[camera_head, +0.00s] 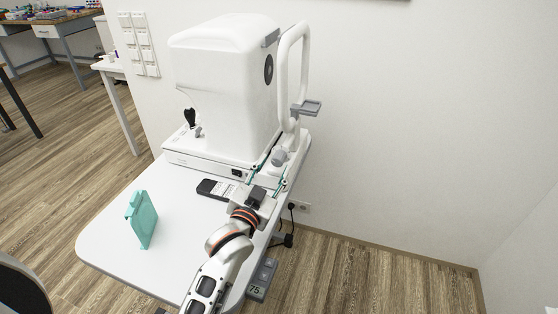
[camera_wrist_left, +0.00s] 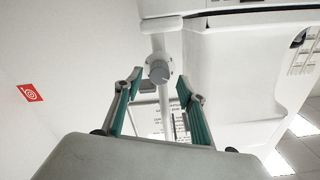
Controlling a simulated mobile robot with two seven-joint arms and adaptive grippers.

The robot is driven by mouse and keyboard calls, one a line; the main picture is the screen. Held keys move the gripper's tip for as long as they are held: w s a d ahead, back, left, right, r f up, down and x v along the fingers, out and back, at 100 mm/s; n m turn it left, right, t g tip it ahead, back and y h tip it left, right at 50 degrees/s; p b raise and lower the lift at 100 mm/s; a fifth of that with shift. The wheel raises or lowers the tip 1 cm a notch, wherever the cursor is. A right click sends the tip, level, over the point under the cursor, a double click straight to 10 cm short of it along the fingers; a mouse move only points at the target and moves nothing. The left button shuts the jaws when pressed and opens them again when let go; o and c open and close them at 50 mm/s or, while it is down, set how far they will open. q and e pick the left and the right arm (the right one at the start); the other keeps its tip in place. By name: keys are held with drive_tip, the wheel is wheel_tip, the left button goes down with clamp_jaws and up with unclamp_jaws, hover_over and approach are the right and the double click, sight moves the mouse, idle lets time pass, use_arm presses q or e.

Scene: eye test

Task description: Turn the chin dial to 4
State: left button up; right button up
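The chin dial (camera_head: 278,157) is a small grey knob low on the white chin rest frame (camera_head: 284,75), at the right side of the eye test machine (camera_head: 222,95). In the left wrist view the dial (camera_wrist_left: 159,72) shows between and beyond the two fingers. Its numbers are too small to read. My left gripper (camera_head: 271,172) has green-lined fingers and is just in front of the dial. In the left wrist view the left gripper (camera_wrist_left: 159,80) is open with nothing held between its fingers. I cannot tell whether a finger touches the dial. My right gripper is not in view.
The white table (camera_head: 110,235) carries a teal stand-like object (camera_head: 142,220) and a dark handheld device (camera_head: 213,189). A control box (camera_head: 262,278) showing "75" is at the table's right edge. Cables hang near a wall socket. The floor on the right is clear.

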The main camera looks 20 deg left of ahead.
sight(276, 163)
use_arm(q)
drive_tip(key=shift+w+d, duration=0.1)
drive_tip(key=shift+w, duration=1.85)
drive_tip(key=c, duration=1.1)
